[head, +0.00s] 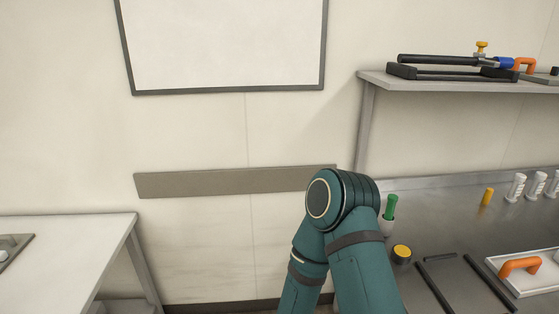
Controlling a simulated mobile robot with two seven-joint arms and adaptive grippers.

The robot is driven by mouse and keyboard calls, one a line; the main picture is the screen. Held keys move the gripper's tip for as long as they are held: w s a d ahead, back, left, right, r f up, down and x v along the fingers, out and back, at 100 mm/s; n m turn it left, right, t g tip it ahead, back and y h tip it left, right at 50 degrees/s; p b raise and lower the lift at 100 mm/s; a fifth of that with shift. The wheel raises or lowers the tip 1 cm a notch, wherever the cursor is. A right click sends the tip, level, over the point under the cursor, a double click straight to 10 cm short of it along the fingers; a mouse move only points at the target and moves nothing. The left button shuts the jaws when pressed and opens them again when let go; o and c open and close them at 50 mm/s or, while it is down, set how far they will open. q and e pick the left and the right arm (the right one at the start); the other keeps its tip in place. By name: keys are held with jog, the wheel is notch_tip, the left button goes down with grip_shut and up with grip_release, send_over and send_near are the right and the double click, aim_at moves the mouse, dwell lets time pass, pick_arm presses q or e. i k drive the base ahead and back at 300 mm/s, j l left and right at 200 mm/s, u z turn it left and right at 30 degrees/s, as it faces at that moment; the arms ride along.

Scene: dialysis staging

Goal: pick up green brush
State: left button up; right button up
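A green handle (391,204), which looks like the green brush, stands upright in a small white cup (387,227) on the grey metal counter (440,208) at the right. Its lower part is hidden inside the cup. My teal arm rises just left of the cup and covers part of the counter's left end. Neither of my grippers is in view.
A black jar with a yellow top (401,253) stands in front of the cup. A white tray with an orange handle (520,266), a yellow cylinder (487,197) and white fittings (517,187) are farther right. A shelf (470,84) hangs above. A white table (75,240) is left.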

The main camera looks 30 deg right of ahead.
aim_at(392, 199)
jog(key=i+l+z, duration=0.15)
jog(key=i+z, duration=0.95)
